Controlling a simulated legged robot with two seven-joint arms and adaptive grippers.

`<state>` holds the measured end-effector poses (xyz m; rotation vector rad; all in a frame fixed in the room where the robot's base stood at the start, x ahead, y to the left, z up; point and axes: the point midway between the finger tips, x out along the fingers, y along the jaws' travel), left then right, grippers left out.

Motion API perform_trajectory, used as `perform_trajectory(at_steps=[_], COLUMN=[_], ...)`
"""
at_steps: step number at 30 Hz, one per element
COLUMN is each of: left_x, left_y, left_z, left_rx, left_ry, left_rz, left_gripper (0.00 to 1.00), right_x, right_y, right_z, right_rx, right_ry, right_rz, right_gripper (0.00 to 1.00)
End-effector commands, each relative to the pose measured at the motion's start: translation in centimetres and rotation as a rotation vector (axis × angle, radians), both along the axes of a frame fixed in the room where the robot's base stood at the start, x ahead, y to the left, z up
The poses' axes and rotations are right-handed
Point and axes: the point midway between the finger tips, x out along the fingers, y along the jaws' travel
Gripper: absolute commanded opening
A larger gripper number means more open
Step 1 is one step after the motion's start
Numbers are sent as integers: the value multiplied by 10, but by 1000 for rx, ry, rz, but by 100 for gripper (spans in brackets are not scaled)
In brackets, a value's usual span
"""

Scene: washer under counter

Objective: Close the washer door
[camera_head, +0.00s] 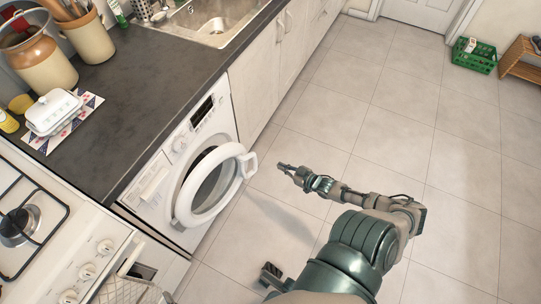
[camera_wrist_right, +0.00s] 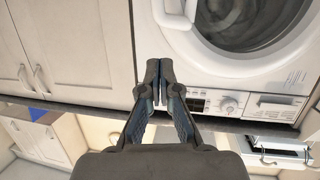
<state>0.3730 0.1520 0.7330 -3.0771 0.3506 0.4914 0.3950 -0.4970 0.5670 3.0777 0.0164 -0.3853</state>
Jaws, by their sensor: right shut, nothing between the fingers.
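The white washer (camera_head: 155,190) stands under the dark counter. Its round door (camera_head: 183,207) is swung open, standing out from the front, with the handle (camera_head: 247,165) on its right edge. My right gripper (camera_head: 281,167) is just right of the handle, apart from it in the head view, shut and empty. In the wrist view, which is turned over, the shut fingertips (camera_wrist_right: 160,68) show below the door handle (camera_wrist_right: 175,12) and beside the washer's control panel (camera_wrist_right: 225,103).
White cabinets (camera_head: 257,85) continue along the counter past the washer. A cooker (camera_head: 70,250) with an oven cloth stands at lower left. Jars, a butter dish (camera_head: 54,111) and a sink (camera_head: 215,22) are on the counter. The tiled floor (camera_head: 400,120) right of the washer is clear.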

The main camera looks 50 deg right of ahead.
Motion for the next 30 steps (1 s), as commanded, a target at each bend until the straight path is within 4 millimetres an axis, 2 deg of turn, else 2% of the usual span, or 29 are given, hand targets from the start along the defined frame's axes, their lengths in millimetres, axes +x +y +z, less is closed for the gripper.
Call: perform_trajectory(at_steps=[3, 8, 17, 24, 30], left_x=[-5, 3, 12, 1, -12], left_y=[0, -4, -12, -13, -11], left_z=[-5, 5, 55, 93, 113], left_rx=[5, -26, -134, -218, -264], left_ry=[26, -79, -439, -713, -862], left_rz=[0, -2, -6, -2, 1], left_gripper=[95, 95, 95, 95, 95], right_x=[-5, 12, 66, 102, 120], right_y=[5, 5, 5, 6, 5], right_z=[-3, -13, -28, -38, -40], right_rx=[42, 41, 36, 36, 37], right_ry=[23, 26, 25, 25, 24], right_rz=[-12, -12, -10, -10, -11], right_gripper=[0, 0, 0, 0, 0])
